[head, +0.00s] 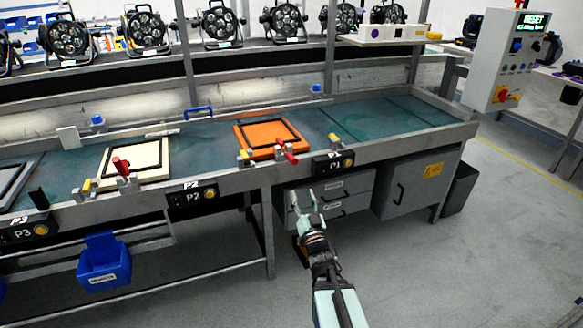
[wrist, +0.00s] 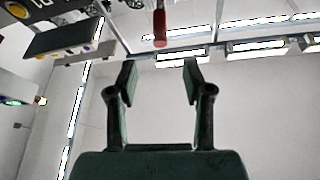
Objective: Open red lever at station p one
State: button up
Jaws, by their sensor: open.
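The red lever (head: 289,157) at station P1 (head: 334,163) sits on the bench's front edge, at the right front corner of the orange frame (head: 271,138). In the wrist view the red lever (wrist: 160,28) shows at the top centre, beyond the fingertips. My gripper (head: 305,198) is open and empty, in front of the bench and below the lever in the head view. In the wrist view my gripper (wrist: 160,72) has its two fingers spread, with nothing between them and apart from the lever.
Grey drawers (head: 330,194) sit under the bench. A blue bin (head: 104,262) hangs at lower left. A control box (head: 508,62) stands at right. The floor at right is clear.

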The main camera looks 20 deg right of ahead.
aim_at(291, 159)
jog(key=shift+w+d+b, duration=0.1)
jog(key=shift+w+b, duration=0.35)
jog(key=shift+b, duration=3.2)
jog(key=x, duration=1.4)
jog(key=shift+w+d+r, duration=0.15)
jog(key=shift+w+r, duration=0.1)
jog(key=shift+r, duration=0.2)
grip_shut()
